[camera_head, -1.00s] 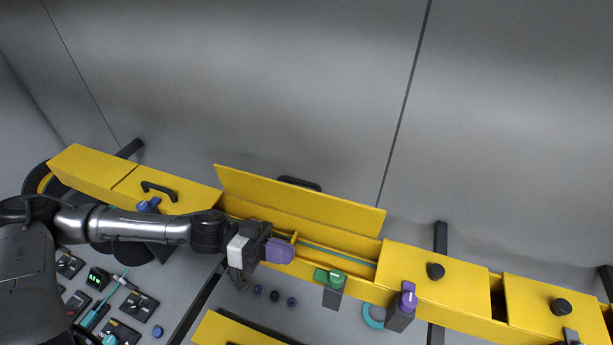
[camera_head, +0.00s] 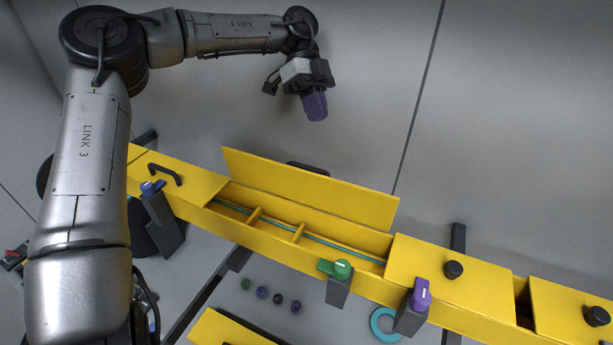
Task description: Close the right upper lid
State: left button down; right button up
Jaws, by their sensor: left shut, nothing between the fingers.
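The yellow upper lid (camera_head: 310,188) stands raised along the back edge of the long yellow trough (camera_head: 255,235). A black handle (camera_head: 308,168) shows behind its top edge. The open section shows dividers and a teal cable (camera_head: 330,244) inside. My left gripper (camera_head: 315,106) is above and behind the raised lid, apart from it. Its purple fingers are together and empty, pointing down. My right gripper is not in view.
A closed yellow lid with a handle (camera_head: 195,182) lies left of the opening, and one with a black knob (camera_head: 440,268) lies right. Blue (camera_head: 152,188), green (camera_head: 342,269) and purple (camera_head: 421,295) knobs stand on posts along the front.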

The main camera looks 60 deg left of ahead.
pick_arm(q)
jog(key=n+y, duration=0.2)
send_near(310, 183)
jog(key=shift+g, duration=0.4)
jog(key=f, duration=0.1)
jog(key=d+f, duration=0.1)
jog(key=f+p, duration=0.1)
jog(key=f, duration=0.1)
jog(key=shift+w+d+f, duration=0.15)
jog(key=shift+w, duration=0.15)
jog(key=shift+s+d+f, duration=0.1)
jog(key=shift+d+f, duration=0.3)
jog(key=shift+f, duration=0.3)
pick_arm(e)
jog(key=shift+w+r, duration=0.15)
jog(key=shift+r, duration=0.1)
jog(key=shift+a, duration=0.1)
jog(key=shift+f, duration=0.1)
